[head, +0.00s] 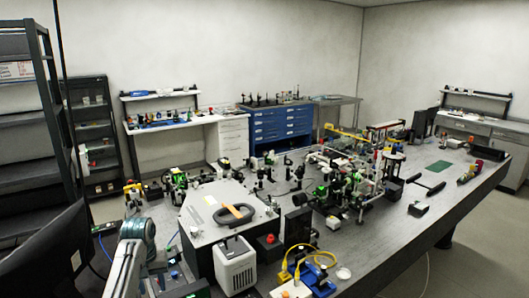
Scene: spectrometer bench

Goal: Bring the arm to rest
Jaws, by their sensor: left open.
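My left arm (136,243) rises from the bottom left of the head view, grey-green, with a rounded joint at its top. It stands at the near left end of the dark bench (390,240). The left gripper is small and dark low beside this arm, and its fingers are hard to make out. It is open, and I see nothing held in it. My right gripper does not show.
A white unit (235,264) is nearer. Yellow cables (300,265) lie at the front. Optics crowd the middle. A dark monitor (45,255) stands left. The bench's right part is clearer.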

